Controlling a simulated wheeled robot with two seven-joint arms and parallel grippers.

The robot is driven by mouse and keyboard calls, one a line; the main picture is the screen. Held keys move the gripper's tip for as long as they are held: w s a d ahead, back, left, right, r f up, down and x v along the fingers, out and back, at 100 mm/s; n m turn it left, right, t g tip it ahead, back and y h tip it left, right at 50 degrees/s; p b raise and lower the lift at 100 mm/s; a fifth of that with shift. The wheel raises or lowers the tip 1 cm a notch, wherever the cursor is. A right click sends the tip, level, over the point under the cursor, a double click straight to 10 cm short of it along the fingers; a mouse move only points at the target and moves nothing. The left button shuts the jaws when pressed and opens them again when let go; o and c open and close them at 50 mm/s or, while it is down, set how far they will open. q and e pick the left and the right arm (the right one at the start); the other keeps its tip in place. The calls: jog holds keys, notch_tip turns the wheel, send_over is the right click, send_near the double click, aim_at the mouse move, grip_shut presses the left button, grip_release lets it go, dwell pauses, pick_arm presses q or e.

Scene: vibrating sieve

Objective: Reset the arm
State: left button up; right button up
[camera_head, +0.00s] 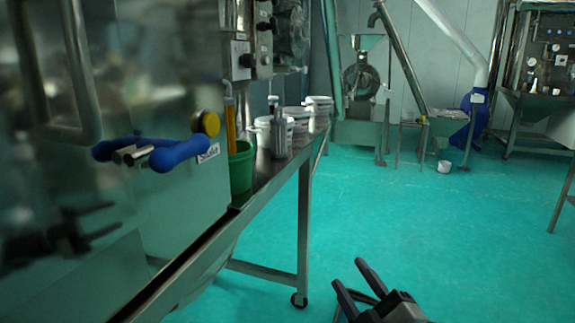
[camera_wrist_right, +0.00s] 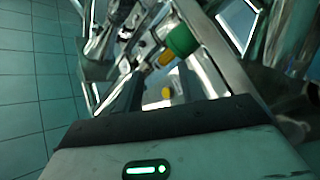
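My right gripper (camera_head: 349,274) shows at the bottom of the head view, low over the green floor and right of the steel bench. Its two dark fingers are apart, with nothing held between them. In the right wrist view the open fingers (camera_wrist_right: 160,88) point toward the bench area, and the gap between them is empty. My left gripper is not in the head view. A dark gripper-like shape at the lower left looks like a reflection in the shiny machine panel.
The steel machine (camera_head: 170,215) with a blue handle (camera_head: 180,154) fills the left. A green cup (camera_head: 241,168), a grey container (camera_head: 279,138) and white tubs (camera_head: 318,105) stand on the narrow bench (camera_head: 285,172).

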jog(key=s+d+f+m+g+h, duration=0.1)
jog(key=s+f+m+g, duration=0.3)
jog(key=f, duration=0.7)
jog(key=s+d+f+m+g+h+p, duration=0.1)
jog(key=s+f+m+g, duration=0.3)
jog(key=s+f+m, duration=0.4)
jog(key=s+d+f+h, duration=0.1)
jog(key=s+f, duration=0.1)
jog(key=s, duration=0.3)
jog(key=shift+s+f+m+h, duration=0.2)
jog(key=shift+f+m+h, duration=0.1)
jog(key=shift+f+h, duration=0.1)
